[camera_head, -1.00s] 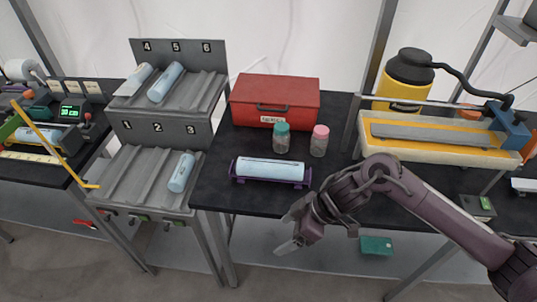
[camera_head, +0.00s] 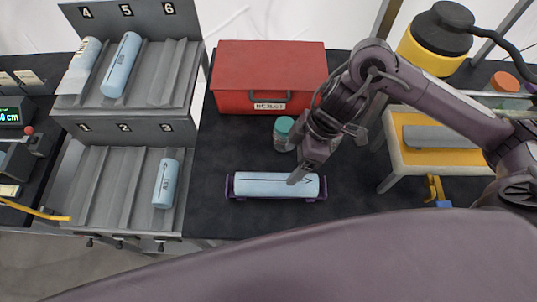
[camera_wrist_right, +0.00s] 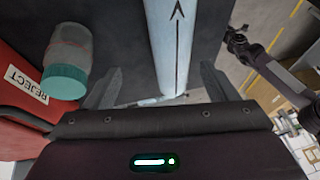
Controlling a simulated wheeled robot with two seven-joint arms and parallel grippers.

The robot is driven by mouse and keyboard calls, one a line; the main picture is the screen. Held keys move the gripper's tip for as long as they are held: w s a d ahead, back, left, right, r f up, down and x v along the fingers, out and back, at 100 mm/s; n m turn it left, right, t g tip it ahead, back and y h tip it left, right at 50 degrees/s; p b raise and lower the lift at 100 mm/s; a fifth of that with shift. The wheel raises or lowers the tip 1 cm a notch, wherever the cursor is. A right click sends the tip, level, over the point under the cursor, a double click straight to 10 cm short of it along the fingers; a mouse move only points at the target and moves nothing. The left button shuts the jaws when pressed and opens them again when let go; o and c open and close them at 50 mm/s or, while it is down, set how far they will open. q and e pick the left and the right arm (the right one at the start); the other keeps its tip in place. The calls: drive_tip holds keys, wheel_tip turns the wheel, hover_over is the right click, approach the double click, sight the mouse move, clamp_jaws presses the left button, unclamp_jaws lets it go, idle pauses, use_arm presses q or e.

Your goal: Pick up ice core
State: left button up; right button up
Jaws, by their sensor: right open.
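A pale blue ice core (camera_head: 258,186) with a dark arrow along it lies level in a purple cradle (camera_head: 229,187) on the black table. My right gripper (camera_head: 298,178) is above the core, right of its middle in the head view, fingers pointing down. In the right wrist view the open fingers (camera_wrist_right: 158,88) sit on either side of the core's line (camera_wrist_right: 168,40), with nothing held. Whether they touch it cannot be told. Other pale cores lie in rack slots 3 (camera_head: 166,183), 4 (camera_head: 84,62) and 5 (camera_head: 121,65). My left gripper is not seen.
A red reject box (camera_head: 268,75) stands behind the cradle. A teal-lidded jar (camera_head: 283,135) is close behind my right gripper. A yellow-topped tray stand (camera_head: 440,158) is at right. The grey slotted rack (camera_head: 100,185) is at left. The table in front of the cradle is clear.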

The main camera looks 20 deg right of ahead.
sight(281, 178)
drive_tip(key=shift+s+a+f, duration=0.1)
drive_tip(key=shift+a+f, duration=0.05)
drive_tip(key=shift+f, duration=0.1)
drive_tip(key=s+a+f, duration=0.2)
drive_tip(key=shift+f+p, duration=0.35)
drive_tip(key=x, duration=0.2)
drive_tip(key=shift+w+a+f, duration=0.15)
drive_tip(key=shift+w+f, duration=0.1)
drive_tip(key=shift+f, duration=0.1)
drive_tip(key=shift+a+f, duration=0.15)
drive_tip(key=shift+f, duration=0.2)
drive_tip(key=c, duration=0.7)
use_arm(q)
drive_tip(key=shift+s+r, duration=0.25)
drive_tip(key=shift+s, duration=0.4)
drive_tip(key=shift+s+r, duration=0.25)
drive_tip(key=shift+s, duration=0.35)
use_arm(e)
drive_tip(key=c, duration=0.7)
